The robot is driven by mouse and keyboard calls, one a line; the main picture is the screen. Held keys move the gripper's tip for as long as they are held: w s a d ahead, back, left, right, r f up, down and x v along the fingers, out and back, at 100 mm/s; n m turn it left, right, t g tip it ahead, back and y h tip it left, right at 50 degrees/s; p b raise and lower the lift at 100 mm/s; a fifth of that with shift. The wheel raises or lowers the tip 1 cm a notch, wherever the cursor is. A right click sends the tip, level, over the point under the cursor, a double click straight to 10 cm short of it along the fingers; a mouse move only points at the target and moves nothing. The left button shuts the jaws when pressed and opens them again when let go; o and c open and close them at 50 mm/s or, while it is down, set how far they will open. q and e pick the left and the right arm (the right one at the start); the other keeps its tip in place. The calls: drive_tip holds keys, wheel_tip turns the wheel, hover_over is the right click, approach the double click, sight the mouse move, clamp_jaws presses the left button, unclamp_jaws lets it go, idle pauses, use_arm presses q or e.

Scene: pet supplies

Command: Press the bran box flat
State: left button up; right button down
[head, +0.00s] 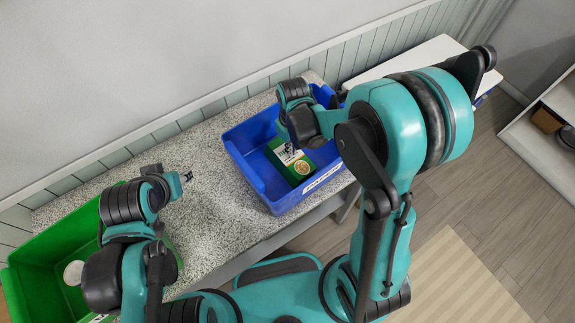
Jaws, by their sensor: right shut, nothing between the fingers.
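The bran box (300,168), green with a white panel and a round picture, lies inside the blue bin (264,187) on the speckled counter. My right gripper (289,156) is shut and empty. It points down at the white part of the box; I cannot tell whether it touches it. My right wrist and arm hide part of the box and the far right of the bin. My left gripper (187,177) is over the counter, left of the blue bin and apart from it. Its fingers are too small to tell open from shut.
A green bin (40,262) stands at the left end of the counter with a pale round item (74,272) inside. The counter (215,225) between the bins is clear. A wall runs behind. A white surface (405,57) and a shelf (545,140) are at right.

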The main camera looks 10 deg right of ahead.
sight(299, 153)
drive_tip(key=shift+f+b, duration=0.65)
drive_tip(key=shift+f, duration=0.15)
drive_tip(key=shift+r, duration=0.1)
drive_tip(key=shift+d+f, duration=0.15)
drive_tip(key=shift+f, duration=0.05)
drive_tip(key=shift+w+d+f+b, duration=0.2)
drive_tip(key=shift+d+f+b, duration=0.25)
drive_tip(key=shift+f+b, duration=0.25)
drive_tip(key=shift+w+d+f+b, duration=0.2)
drive_tip(key=shift+d+f+b, duration=0.2)
drive_tip(key=shift+f+b, duration=0.25)
drive_tip(key=shift+w+d+f+b, duration=0.2)
drive_tip(key=shift+d+f+b, duration=0.25)
drive_tip(key=shift+f+b, duration=0.25)
drive_tip(key=shift+r, duration=0.1)
drive_tip(key=shift+w+d+r+p, duration=0.1)
drive_tip(key=shift+r+p, duration=0.6)
drive_tip(key=shift+r, duration=0.05)
wheel_tip(299, 153, up, 8)
drive_tip(key=p, duration=0.5)
drive_tip(key=shift+f, duration=0.25)
